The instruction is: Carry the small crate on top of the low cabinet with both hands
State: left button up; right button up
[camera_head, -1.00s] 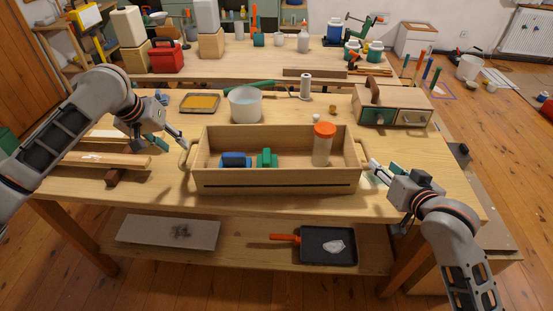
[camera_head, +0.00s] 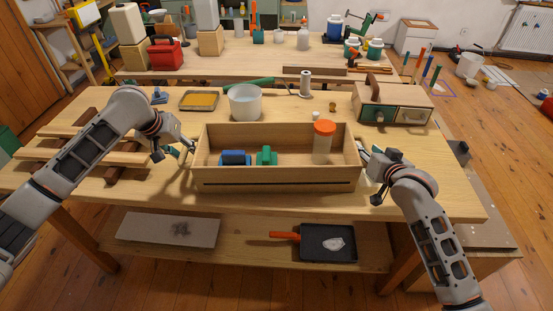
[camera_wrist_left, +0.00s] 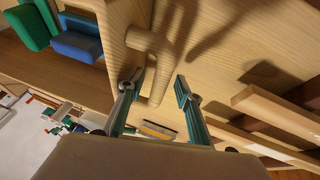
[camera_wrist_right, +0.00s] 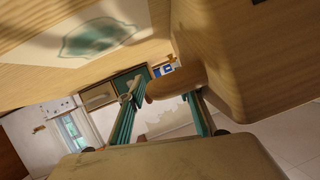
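The small crate is a long open wooden box (camera_head: 275,181) on the workbench. It holds a blue block (camera_head: 235,158), a green block (camera_head: 266,156) and a clear jar with an orange lid (camera_head: 323,142). My left gripper (camera_head: 188,150) is open, its fingers on either side of the crate's left handle (camera_wrist_left: 152,62), with gaps visible. My right gripper (camera_head: 363,152) is open at the crate's right end, fingers around the right handle (camera_wrist_right: 176,82); contact is unclear. A low cabinet-like unit (camera_head: 485,232) stands right of the bench, partly hidden by my right arm.
Behind the crate stand a white pot (camera_head: 245,103), a yellow tray (camera_head: 199,100) and a wooden drawer box (camera_head: 393,103). Wooden slats (camera_head: 95,150) lie left of the crate. A second bench (camera_head: 255,61) is behind. The bench front is clear.

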pick_arm(q)
jog(key=shift+f, duration=0.1)
pick_arm(e)
jog(key=shift+w, duration=0.15)
pick_arm(q)
grip_shut()
pick_arm(e)
grip_shut()
